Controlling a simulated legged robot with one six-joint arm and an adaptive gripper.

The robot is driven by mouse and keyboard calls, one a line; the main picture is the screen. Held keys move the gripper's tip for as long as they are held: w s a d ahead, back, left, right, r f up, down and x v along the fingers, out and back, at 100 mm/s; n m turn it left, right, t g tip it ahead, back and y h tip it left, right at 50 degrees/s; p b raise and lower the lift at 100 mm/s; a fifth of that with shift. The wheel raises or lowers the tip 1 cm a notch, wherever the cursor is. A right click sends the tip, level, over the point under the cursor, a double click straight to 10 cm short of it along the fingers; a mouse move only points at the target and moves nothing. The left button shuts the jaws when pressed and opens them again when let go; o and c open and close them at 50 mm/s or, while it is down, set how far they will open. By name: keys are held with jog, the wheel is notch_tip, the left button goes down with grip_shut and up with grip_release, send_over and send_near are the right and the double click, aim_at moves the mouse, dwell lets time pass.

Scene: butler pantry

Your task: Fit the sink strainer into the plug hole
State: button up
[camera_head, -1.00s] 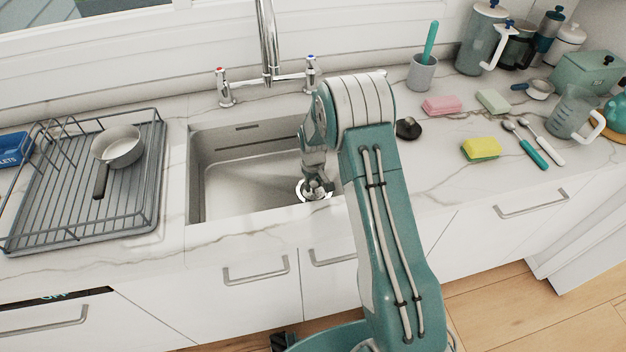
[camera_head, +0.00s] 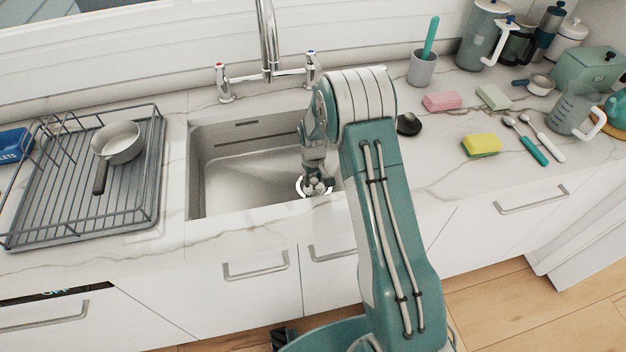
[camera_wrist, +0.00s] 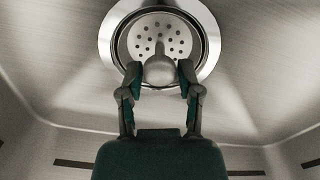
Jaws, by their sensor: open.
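The sink strainer (camera_wrist: 160,30) is a round metal disc with several small holes and a rounded knob (camera_wrist: 160,70). In the wrist view it lies inside the bright ring of the plug hole (camera_wrist: 108,45), looking roughly centred. I cannot tell how deep it sits. My gripper (camera_wrist: 159,78) is open, with one finger on each side of the knob and small gaps showing. In the head view my gripper (camera_head: 316,186) is low in the sink at the plug hole (camera_head: 300,189) and hides most of the strainer.
The steel sink basin (camera_head: 235,185) is otherwise empty, with its walls around my gripper. The tap (camera_head: 268,45) stands behind it. A dish rack (camera_head: 130,215) with a pan (camera_head: 120,150) is at left. A black plug (camera_head: 409,124) and yellow sponge (camera_head: 481,145) are at right.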

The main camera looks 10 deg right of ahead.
jog(key=shift+r, duration=0.35)
jog(key=shift+r, duration=1.95)
jog(key=o, duration=0.6)
jog(key=shift+c, duration=0.2)
notch_tip(320, 180, up, 12)
